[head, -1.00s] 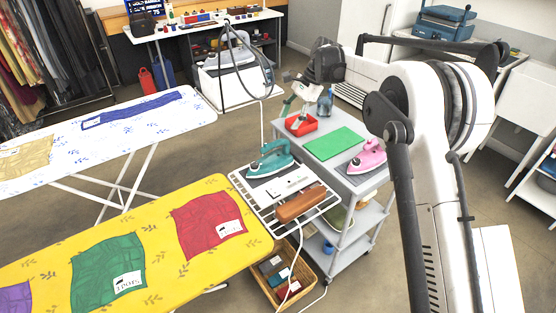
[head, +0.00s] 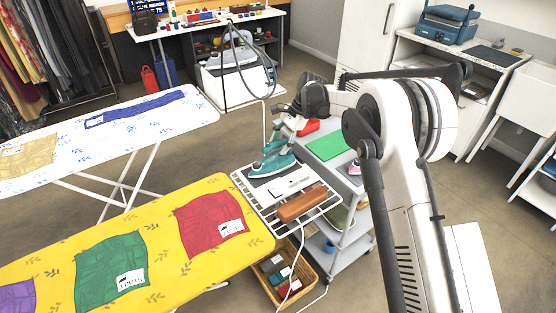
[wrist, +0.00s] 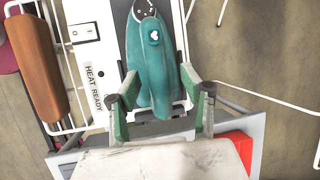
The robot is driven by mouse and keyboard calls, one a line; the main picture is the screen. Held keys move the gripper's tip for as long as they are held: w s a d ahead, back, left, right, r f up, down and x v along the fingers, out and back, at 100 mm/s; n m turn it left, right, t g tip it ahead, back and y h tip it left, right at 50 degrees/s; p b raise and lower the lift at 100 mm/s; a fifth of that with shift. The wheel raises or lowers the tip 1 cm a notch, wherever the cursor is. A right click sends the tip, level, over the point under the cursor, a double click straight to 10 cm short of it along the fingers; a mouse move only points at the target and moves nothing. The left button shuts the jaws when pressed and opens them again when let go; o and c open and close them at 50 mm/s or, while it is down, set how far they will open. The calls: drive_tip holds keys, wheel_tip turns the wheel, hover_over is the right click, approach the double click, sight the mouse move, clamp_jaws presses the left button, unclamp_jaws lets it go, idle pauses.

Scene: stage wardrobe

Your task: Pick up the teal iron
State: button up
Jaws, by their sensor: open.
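The teal iron (head: 271,165) rests on the dark pad of the white wire rack at the end of the yellow ironing board. In the wrist view the iron (wrist: 155,65) points away from me, its rounded end nearest. My gripper (head: 276,143) is open just above the iron in the head view. In the wrist view the fingers of my gripper (wrist: 162,97) stand on either side of the iron's near end, with nothing gripped. I cannot tell whether either finger touches it.
A pink iron (head: 354,169) is partly hidden behind my arm on the grey cart, near a green mat (head: 326,147) and a red tray (head: 309,125). A basket (head: 304,283) sits below.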

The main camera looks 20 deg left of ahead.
clamp_jaws()
drive_tip(key=shift+r, duration=0.15)
idle(0.4)
